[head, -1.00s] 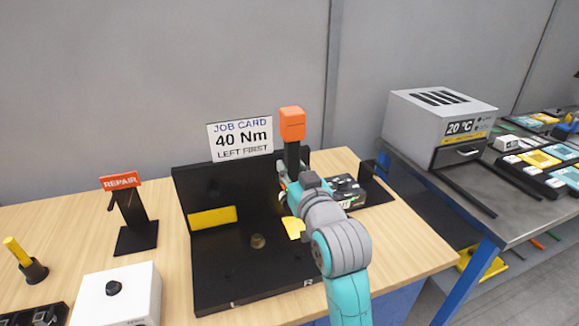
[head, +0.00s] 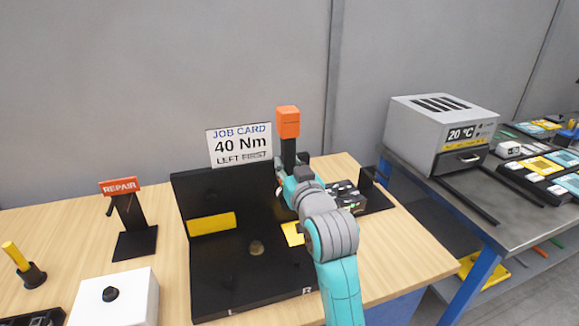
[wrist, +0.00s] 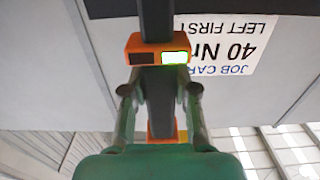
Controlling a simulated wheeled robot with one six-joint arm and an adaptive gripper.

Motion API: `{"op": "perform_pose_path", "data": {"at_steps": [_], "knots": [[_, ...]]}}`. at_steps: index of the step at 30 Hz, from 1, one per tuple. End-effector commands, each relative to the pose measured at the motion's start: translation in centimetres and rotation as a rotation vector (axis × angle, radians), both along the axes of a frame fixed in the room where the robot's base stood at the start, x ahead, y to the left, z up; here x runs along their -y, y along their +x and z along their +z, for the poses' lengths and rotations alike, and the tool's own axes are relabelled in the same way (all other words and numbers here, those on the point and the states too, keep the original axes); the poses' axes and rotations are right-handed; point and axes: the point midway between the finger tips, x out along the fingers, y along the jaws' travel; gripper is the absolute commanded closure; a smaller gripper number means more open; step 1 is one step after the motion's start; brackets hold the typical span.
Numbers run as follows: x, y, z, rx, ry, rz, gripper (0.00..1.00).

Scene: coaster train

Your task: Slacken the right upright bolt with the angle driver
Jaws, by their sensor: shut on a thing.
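The angle driver (head: 289,153) is upright, a black shaft with an orange block on top. In the wrist view the driver (wrist: 157,17) has an orange collar with a small lit display. My gripper (head: 291,181) is shut on the driver; its fingers (wrist: 159,92) sit on both sides of the shaft. It is over the right part of a black fixture (head: 222,284) marked L and R at the front. The right upright bolt and the driver's working end cannot be made out; my arm covers much of that side.
A job card (head: 240,145) reads 40 Nm, left first. A yellow block (head: 211,222) and round brown piece (head: 256,247) are on the fixture. A REPAIR stand (head: 134,243) and white box (head: 115,299) are left; a grey oven (head: 437,130) is right.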

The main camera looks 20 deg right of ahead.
Motion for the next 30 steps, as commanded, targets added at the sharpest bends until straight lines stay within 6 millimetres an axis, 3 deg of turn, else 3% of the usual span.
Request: {"op": "perform_pose_path", "data": {"at_steps": [30], "knots": [[0.1,1.4,0.3,0.007,0.0,0.0,1.0]]}}
